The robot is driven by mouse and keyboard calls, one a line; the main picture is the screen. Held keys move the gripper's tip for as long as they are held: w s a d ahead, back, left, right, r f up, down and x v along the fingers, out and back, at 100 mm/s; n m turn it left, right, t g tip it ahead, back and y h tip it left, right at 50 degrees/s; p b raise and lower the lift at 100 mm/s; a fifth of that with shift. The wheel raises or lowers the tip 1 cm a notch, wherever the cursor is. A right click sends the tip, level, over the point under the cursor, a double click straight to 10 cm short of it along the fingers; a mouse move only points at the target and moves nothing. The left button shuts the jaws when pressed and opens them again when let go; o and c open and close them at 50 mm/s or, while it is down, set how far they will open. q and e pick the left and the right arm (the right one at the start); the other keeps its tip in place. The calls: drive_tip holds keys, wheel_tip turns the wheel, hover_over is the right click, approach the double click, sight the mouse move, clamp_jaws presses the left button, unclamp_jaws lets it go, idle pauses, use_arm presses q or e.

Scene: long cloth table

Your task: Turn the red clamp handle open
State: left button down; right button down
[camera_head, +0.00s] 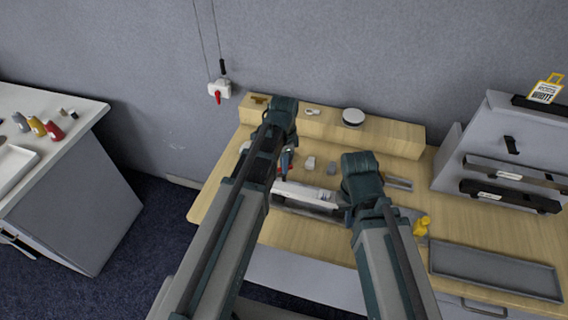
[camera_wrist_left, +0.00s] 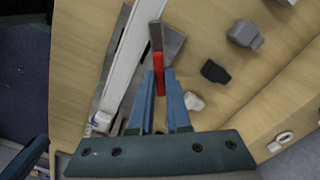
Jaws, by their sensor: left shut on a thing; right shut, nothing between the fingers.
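The red clamp handle (camera_wrist_left: 159,72) shows in the left wrist view between the two blue fingers of my left gripper (camera_wrist_left: 160,82), which is shut on it. A grey metal part extends beyond the handle beside a long white bar (camera_wrist_left: 128,55). In the head view my left gripper (camera_head: 284,163) is over the workbench at the left end of the white bar (camera_head: 308,194), and the handle is mostly hidden there. My right gripper (camera_head: 342,207) is shut and empty near the right end of the bar, its fingers partly hidden by its own wrist.
Small grey and white blocks (camera_head: 309,162) lie behind the bar. A raised wooden ledge (camera_head: 385,133) runs along the back. A yellow object (camera_head: 421,226) and a grey tray (camera_head: 495,270) are to the right. A white unit with a red lever (camera_head: 218,92) hangs on the wall.

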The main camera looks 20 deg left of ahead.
use_arm(q)
drive_tip(key=m, duration=0.6)
drive_tip(key=shift+m, duration=0.4)
idle(0.4)
drive_tip(key=c, duration=0.9)
unclamp_jaws()
drive_tip(key=shift+r, duration=0.1)
wheel_tip(320, 180, up, 14)
drive_tip(key=p, duration=1.4)
drive_tip(key=shift+f, duration=0.25)
